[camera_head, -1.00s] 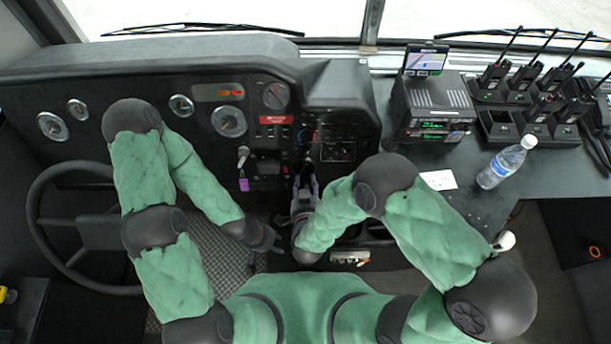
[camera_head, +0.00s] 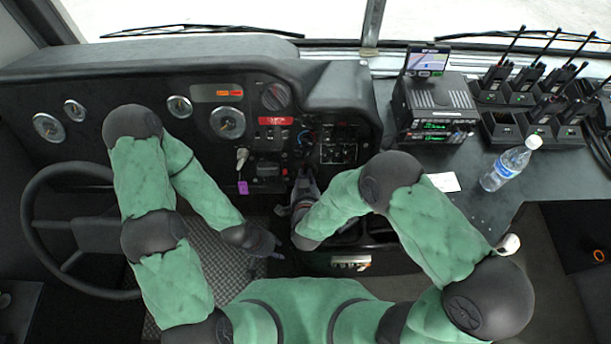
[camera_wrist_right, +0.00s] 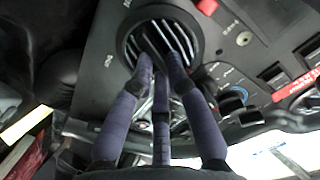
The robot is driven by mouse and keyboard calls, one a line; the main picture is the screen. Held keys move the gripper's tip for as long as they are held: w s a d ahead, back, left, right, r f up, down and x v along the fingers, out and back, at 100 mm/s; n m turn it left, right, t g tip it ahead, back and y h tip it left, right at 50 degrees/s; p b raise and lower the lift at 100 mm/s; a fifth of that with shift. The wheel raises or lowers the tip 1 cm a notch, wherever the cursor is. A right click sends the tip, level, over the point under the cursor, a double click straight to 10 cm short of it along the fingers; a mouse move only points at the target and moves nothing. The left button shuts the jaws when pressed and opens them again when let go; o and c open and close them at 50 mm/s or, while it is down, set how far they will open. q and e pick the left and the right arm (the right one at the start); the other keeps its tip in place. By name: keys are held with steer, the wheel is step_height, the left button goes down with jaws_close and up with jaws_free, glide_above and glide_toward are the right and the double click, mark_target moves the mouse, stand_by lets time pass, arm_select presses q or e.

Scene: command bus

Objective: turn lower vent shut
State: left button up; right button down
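A round black slatted vent (camera_wrist_right: 137,32) is set in the dark dash panel in the right wrist view. A dark piece lies across its middle. My right gripper (camera_wrist_right: 160,62) has its purple-grey fingers at the vent's face, close together around its centre. Whether they press on the dark piece or only stand beside it is hard to tell. In the head view my right gripper (camera_head: 304,185) points at the lower centre dash, and the vent cannot be made out there. My left gripper (camera_head: 268,244) hangs low over the floor, away from the dash; its finger opening is unclear.
A knob with blue marks (camera_wrist_right: 232,100), switches and a red label (camera_wrist_right: 295,85) lie beside the vent. A key with a purple tag (camera_head: 243,187) hangs left of my right gripper. The steering wheel (camera_head: 35,205) is at left.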

steer(key=shift+n, duration=0.3)
steer(key=n+p, duration=0.1)
steer(key=n, duration=0.2)
steer(key=n+p, duration=0.1)
steer(key=n, duration=0.3)
steer(key=n+p, duration=0.1)
steer(key=n, duration=0.3)
steer(key=shift+a+r, duration=0.1)
steer(key=shift+a, duration=0.2)
steer(key=shift+n, duration=0.3)
steer(key=c, duration=1.2)
jaws_free()
steer(key=v, duration=1.2)
